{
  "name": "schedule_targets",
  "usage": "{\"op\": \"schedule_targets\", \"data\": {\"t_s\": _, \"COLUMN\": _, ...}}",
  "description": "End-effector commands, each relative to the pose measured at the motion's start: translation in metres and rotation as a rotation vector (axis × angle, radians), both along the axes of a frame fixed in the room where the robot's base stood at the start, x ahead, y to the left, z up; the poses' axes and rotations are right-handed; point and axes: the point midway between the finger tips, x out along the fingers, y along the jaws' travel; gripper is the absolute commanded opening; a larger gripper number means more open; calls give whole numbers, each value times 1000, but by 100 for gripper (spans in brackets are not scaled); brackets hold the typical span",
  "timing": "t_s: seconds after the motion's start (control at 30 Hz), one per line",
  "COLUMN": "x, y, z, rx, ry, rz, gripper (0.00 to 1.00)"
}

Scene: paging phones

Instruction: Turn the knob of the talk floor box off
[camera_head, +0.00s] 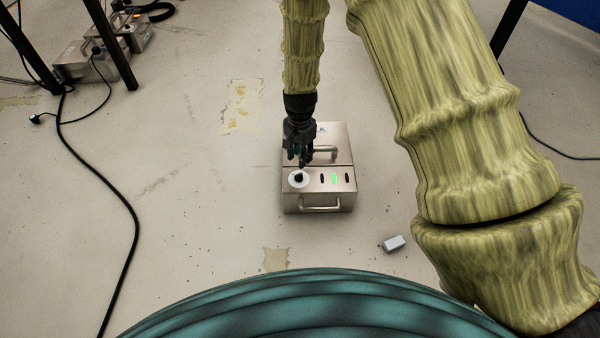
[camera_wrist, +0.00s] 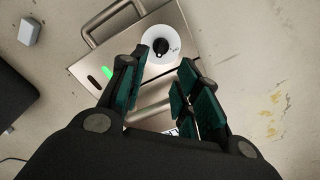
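The talk floor box (camera_head: 322,203) is a metal box on the floor with a handle on its front and another on its top. Its black knob (camera_head: 298,177) sits on a white round dial at the left of the front panel, beside a lit green light (camera_head: 335,179). In the wrist view the knob (camera_wrist: 161,46) and white dial are in plain sight beyond the fingertips. My gripper (camera_head: 301,160) is just above the knob, fingers pointing down. In the wrist view its fingers (camera_wrist: 155,72) are spread apart with nothing between them. Part of the box's top is hidden behind my gripper.
A small white block (camera_head: 393,243) lies on the floor right of the box. Other metal boxes (camera_head: 88,62) stand at the far left by dark table legs. A black cable (camera_head: 130,205) runs along the left floor. Floor around the box is mostly clear.

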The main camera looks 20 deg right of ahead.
Motion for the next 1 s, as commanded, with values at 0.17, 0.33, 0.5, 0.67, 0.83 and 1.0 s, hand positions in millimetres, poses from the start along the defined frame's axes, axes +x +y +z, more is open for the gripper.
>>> {"op": "schedule_targets", "data": {"t_s": 0.17, "x": -1, "y": 0, "z": -33, "rx": 0, "ry": 2, "rz": 0, "gripper": 32}}
{"op": "schedule_targets", "data": {"t_s": 0.33, "x": 0, "y": 0, "z": -58, "rx": 0, "ry": 1, "rz": 0, "gripper": 32}}
{"op": "schedule_targets", "data": {"t_s": 0.5, "x": 0, "y": 0, "z": -77, "rx": 1, "ry": 0, "rz": 1, "gripper": 32}}
{"op": "schedule_targets", "data": {"t_s": 0.67, "x": 0, "y": 0, "z": -83, "rx": 1, "ry": 0, "rz": 1, "gripper": 32}}
{"op": "schedule_targets", "data": {"t_s": 0.83, "x": 0, "y": 0, "z": -83, "rx": 1, "ry": 0, "rz": 1, "gripper": 32}}
{"op": "schedule_targets", "data": {"t_s": 1.0, "x": 0, "y": 0, "z": -83, "rx": 0, "ry": 0, "rz": 1, "gripper": 14}}
